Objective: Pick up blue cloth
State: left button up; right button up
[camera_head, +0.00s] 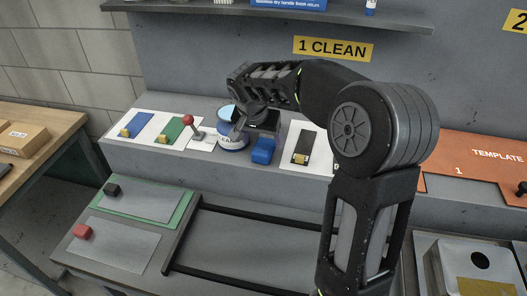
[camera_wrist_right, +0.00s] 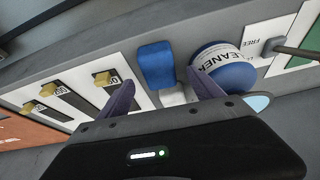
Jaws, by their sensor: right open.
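The blue cloth (camera_head: 263,151) is a small folded block on the grey ledge, just right of the cleaner tub (camera_head: 232,138). In the right wrist view the cloth (camera_wrist_right: 156,62) shows between and beyond my fingers, with a white part at its lower end. My right gripper (camera_head: 250,131) is over the ledge by the cloth and the tub, partly hiding both. Its two dark fingers (camera_wrist_right: 160,80) are spread apart with nothing held. I cannot tell whether they touch the cloth. My left gripper is not in view.
The tub (camera_wrist_right: 223,66) stands close beside one finger. A red-knobbed lever (camera_head: 190,122) and blue and green strips stand left of it. Black strips on a white card (camera_head: 301,158) lie to the right. A shelf (camera_head: 290,12) overhangs at the back.

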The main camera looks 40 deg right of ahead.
aim_at(263, 146)
jog(key=b+x, duration=0.2)
jog(key=x, duration=0.2)
jog(key=shift+s+f, duration=0.1)
jog(key=shift+f, duration=0.1)
jog(key=shift+d+f, duration=0.15)
jog(key=shift+f, duration=0.05)
jog(key=shift+c, duration=0.3)
jog(key=c, duration=1.4)
